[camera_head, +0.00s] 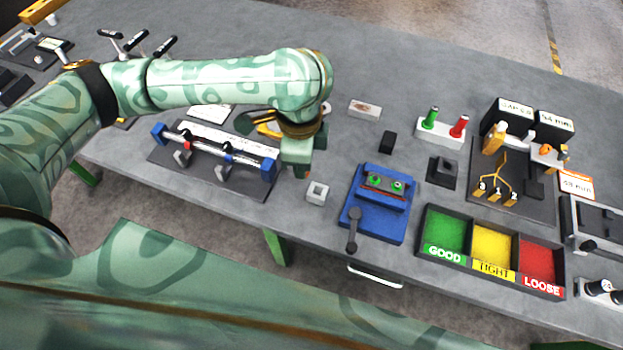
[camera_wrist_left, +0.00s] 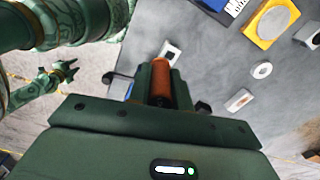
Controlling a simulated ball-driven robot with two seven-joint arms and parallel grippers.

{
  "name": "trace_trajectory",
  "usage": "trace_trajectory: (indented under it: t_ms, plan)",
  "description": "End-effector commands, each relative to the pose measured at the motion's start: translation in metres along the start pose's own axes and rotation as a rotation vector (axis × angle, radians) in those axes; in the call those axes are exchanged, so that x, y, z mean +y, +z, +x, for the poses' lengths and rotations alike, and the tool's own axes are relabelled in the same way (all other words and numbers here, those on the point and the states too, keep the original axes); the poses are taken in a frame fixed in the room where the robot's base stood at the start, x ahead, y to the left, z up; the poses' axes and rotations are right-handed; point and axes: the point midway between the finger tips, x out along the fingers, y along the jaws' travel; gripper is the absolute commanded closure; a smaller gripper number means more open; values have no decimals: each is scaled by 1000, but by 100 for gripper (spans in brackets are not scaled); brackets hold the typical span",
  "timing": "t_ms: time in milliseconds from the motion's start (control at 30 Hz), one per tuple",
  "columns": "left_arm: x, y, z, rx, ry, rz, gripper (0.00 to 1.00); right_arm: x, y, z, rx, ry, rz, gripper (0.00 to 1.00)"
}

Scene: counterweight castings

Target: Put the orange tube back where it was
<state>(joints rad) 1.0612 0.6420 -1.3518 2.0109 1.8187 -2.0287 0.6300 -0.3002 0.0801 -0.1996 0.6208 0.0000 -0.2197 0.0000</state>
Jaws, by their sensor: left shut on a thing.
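My left gripper (camera_head: 296,170) hangs over the front part of the bench, just behind and left of a small white square block with a hole (camera_head: 317,192). In the left wrist view it is shut on the orange tube (camera_wrist_left: 161,80), which stands between the fingers.
A rack with blue ends (camera_head: 268,168) lies left of the gripper. A blue fixture with a lever (camera_head: 366,232) stands to the right. Beyond it are a sorting tray (camera_head: 424,251) marked GOOD, TIGHT and LOOSE, and a stand with green and red plugs (camera_head: 440,133).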

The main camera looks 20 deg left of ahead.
Motion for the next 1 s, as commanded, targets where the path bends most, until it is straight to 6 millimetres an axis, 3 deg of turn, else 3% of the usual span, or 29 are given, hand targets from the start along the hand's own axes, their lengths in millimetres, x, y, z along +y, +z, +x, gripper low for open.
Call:
trace_trajectory:
  t_ms: [33, 300, 500, 600, 733, 1000]
  plan:
    - [6, -12, -10, 1, 4, 182, 97, 3, -4, -22, 4, 4, 2, 62]
    - [42, -69, -9, 5, 4, 1236, 97, 7, -12, -78, 11, 8, 3, 62]
    - [68, -99, -9, 7, -1, 1811, 97, 9, -15, -105, 13, 9, 0, 62]
    - [76, -108, -8, 7, -4, 1977, 97, 8, -16, -112, 13, 8, -1, 62]
    - [75, -108, -3, 6, -4, 2073, 97, 7, -16, -112, 13, 7, -2, 62]
    - [20, -66, 31, 5, -1, 2079, 97, 5, -16, -101, 13, 4, -2, 62]
